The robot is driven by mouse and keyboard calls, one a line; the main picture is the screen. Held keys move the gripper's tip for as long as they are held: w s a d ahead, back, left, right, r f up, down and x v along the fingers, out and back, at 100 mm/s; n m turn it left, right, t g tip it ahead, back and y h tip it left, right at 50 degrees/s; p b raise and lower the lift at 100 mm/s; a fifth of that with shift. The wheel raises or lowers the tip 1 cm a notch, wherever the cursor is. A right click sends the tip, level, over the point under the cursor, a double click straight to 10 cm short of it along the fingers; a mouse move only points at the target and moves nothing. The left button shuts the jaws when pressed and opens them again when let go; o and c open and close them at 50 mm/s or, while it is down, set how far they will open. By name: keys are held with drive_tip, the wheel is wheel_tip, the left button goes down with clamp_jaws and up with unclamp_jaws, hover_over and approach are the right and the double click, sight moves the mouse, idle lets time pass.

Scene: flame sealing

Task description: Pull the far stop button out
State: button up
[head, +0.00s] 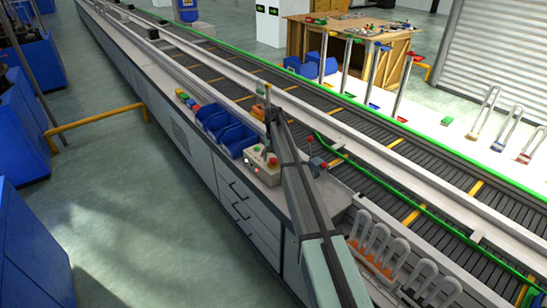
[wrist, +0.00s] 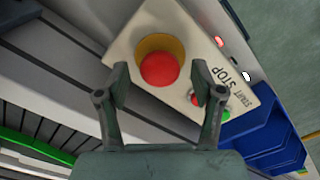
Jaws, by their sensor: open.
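The stop button in the wrist view is a round red mushroom head (wrist: 159,70) on a yellow collar (wrist: 158,47). It sits on a pale control box (wrist: 125,42) with STOP and START lettering. Smaller red (wrist: 196,99) and green (wrist: 226,115) buttons are beside the lettering. My gripper (wrist: 160,74) is open, with one finger on each side of the red head and nothing held. I cannot tell whether the fingers touch it. In the head view the control box (head: 264,178) stands on the bench beside my arm, and my gripper cannot be made out.
Blue bins (head: 238,138) stand just beyond the box and also show in the wrist view (wrist: 275,135). A dark post with a red top (head: 316,163) stands right of my arm. The conveyor (head: 330,97) with green edging runs alongside. Racks with looped handles (head: 375,245) are in front.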

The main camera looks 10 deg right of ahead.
sight(273, 159)
drive_tip(key=shift+c, duration=0.3)
clamp_jaws()
drive_tip(key=shift+r+b, duration=0.35)
drive_tip(key=shift+r, duration=0.15)
drive_tip(key=shift+o, duration=0.3)
unclamp_jaws()
drive_tip(key=shift+r, duration=0.15)
wheel_tip(273, 159, up, 12)
